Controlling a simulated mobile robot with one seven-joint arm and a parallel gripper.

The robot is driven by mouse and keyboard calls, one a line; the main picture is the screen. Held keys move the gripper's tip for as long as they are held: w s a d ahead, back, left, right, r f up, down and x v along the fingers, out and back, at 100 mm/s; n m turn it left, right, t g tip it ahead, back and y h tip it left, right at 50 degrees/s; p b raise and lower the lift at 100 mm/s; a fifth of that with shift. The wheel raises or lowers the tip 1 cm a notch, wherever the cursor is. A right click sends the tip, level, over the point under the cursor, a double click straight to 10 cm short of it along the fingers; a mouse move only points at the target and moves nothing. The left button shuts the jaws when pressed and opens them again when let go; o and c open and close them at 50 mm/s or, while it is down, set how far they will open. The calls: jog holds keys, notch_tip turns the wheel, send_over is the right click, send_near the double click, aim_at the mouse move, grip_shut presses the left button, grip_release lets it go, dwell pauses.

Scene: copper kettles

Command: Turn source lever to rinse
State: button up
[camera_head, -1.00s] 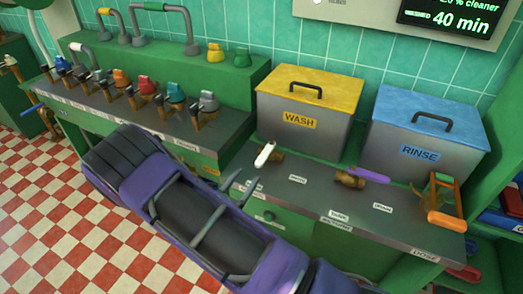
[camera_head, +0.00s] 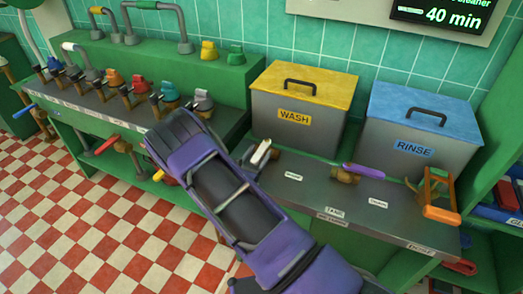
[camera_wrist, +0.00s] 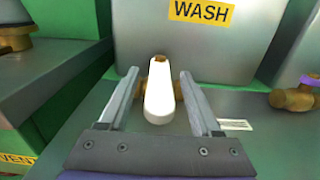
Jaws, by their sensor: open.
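A white-handled lever (camera_head: 261,152) on a brass valve stands on the grey counter before the WASH bin. In the wrist view the white handle (camera_wrist: 160,98) points toward me, between the two fingers of my gripper (camera_wrist: 159,73). The fingers are open, with a visible gap on each side of the handle. In the head view my gripper (camera_head: 260,156) is at this lever and partly hides it. A purple-handled lever (camera_head: 365,171) on another brass valve is to the right, before the RINSE bin (camera_head: 412,140). Its handle points right.
The yellow-lidded WASH bin (camera_head: 298,118) stands close behind the white lever. An orange-and-green clamp-like fixture (camera_head: 437,192) is at the counter's right end. Several coloured valves line the raised green bench at left.

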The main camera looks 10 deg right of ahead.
jog(key=shift+x, duration=1.1)
grip_shut()
dwell(0.7)
